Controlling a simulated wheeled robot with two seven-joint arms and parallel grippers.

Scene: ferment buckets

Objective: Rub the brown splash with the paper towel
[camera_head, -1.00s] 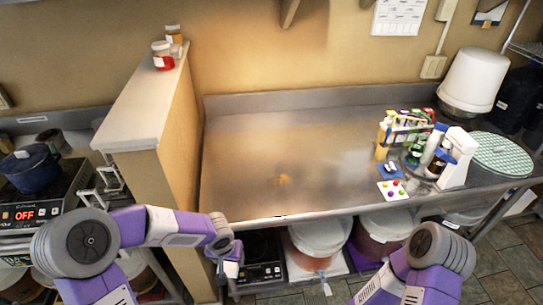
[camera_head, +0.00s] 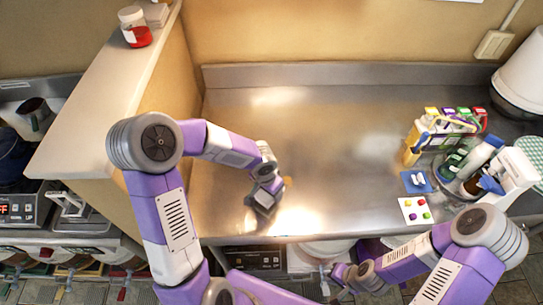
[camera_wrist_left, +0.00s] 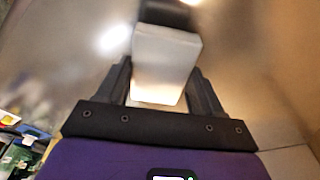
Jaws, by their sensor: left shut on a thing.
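The brown splash (camera_head: 288,181) is a small orange-brown mark on the steel counter, partly covered by my left gripper. My left gripper (camera_head: 263,203) is low over the counter just to the left and front of the splash. In the left wrist view its two dark fingers are shut on a white block-like piece, the paper towel (camera_wrist_left: 165,65). The towel is not clear in the head view, and I cannot tell whether it touches the counter. My right gripper (camera_head: 338,275) hangs in front of the counter's front edge, low and apart from the splash; its jaw gap is unclear.
The steel counter (camera_head: 330,130) is bare in the middle and back. At its right stand a bottle rack (camera_head: 445,130), a blue pad (camera_head: 416,182), a card with coloured dots (camera_head: 414,210) and a white device (camera_head: 512,175).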

